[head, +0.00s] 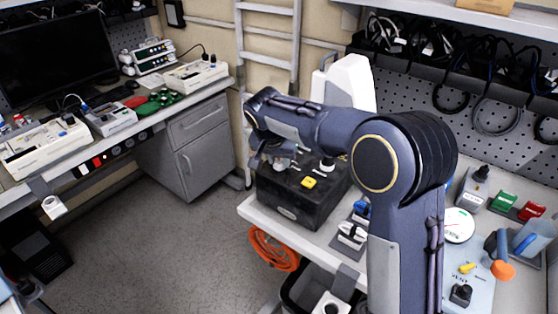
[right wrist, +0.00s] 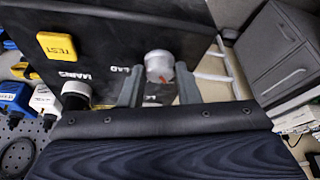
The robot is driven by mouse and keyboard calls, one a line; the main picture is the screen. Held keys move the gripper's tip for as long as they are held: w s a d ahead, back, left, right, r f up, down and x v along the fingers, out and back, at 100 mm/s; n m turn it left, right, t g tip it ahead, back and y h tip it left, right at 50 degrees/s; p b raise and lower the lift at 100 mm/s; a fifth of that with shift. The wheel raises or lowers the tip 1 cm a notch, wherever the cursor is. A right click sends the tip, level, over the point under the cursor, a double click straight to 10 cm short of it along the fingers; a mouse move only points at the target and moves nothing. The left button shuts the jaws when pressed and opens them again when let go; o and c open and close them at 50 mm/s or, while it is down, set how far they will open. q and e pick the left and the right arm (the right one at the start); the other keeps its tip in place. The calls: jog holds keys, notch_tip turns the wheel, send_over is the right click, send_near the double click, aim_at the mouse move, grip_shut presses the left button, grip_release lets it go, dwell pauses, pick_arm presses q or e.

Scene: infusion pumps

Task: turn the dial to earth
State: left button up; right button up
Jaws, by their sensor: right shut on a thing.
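The black tester box (head: 290,215) stands on the bench at the middle of the head view, with a yellow TEST button (head: 308,183) on top. The pale grey round dial (right wrist: 159,62) shows in the right wrist view, with a red mark on its near side. My right gripper (right wrist: 159,76) is shut on the dial, one grey finger on each side. In the head view the right gripper (head: 278,158) is over the box's left part. A label ending in "OAD" is left of the dial; another label below is mostly hidden. No EARTH label is readable. My left gripper is out of view.
On the box, a black-and-white knob (right wrist: 75,95) sits by the MAINS label. Another bench with equipment (head: 45,145) is at left. Open floor lies between.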

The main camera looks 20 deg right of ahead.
jog(key=shift+a+m+g+h, duration=0.1)
jog(key=shift+m+g+h, duration=0.4)
jog(key=shift+m, duration=1.1)
jog(key=o, duration=1)
jog(key=shift+c, duration=0.2)
jog(key=v, duration=0.7)
jog(key=shift+r, duration=0.35)
jog(key=shift+a, duration=0.1)
